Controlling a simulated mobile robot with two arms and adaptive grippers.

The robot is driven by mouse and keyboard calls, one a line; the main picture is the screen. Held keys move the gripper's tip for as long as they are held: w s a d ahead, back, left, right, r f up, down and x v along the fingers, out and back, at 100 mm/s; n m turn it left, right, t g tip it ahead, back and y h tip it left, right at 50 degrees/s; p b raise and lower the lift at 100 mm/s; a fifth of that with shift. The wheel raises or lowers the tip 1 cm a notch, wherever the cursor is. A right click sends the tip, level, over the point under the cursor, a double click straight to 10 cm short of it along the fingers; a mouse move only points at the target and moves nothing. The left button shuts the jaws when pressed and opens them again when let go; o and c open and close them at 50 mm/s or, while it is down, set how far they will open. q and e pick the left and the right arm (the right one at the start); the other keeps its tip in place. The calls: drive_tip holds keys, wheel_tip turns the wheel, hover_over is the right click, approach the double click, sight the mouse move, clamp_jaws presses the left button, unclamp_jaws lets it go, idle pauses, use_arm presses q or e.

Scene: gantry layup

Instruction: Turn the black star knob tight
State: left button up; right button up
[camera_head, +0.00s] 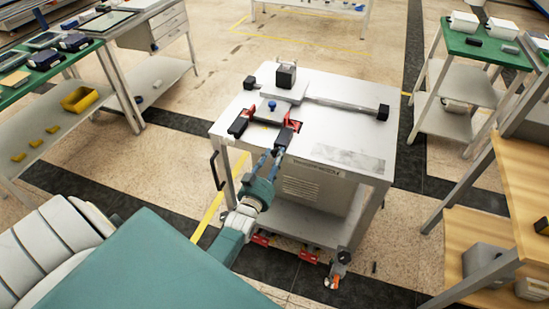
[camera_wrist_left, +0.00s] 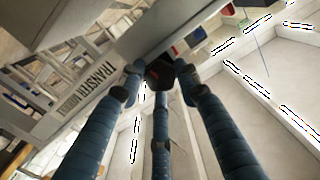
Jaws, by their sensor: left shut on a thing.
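The black star knob (camera_wrist_left: 160,72) shows in the left wrist view as a dark, faceted piece between the three blue fingers of my left gripper (camera_wrist_left: 163,88). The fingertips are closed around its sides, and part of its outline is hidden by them. In the head view my left gripper (camera_head: 270,155) reaches the near edge of the grey cart top (camera_head: 345,125), just below a black end piece (camera_head: 283,138) beside a red clamp. The knob itself is hard to make out there behind the fingers. My right gripper is in neither view.
On the cart stand a black block (camera_head: 286,75) on a grey plate, a blue knob (camera_head: 272,105) and a long rail with a black end (camera_head: 383,112). Green-topped tables stand left and right. A wooden shelf (camera_head: 480,225) is at the right. Floor is open around the cart.

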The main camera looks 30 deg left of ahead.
use_arm(q)
drive_tip(key=shift+w+r, duration=0.1)
drive_tip(key=shift+r, duration=0.1)
drive_tip(key=o, duration=1.1)
drive_tip(key=shift+o, duration=0.3)
drive_tip(key=shift+f, duration=0.1)
drive_tip(key=shift+f, duration=0.1)
drive_tip(key=v, duration=1.2)
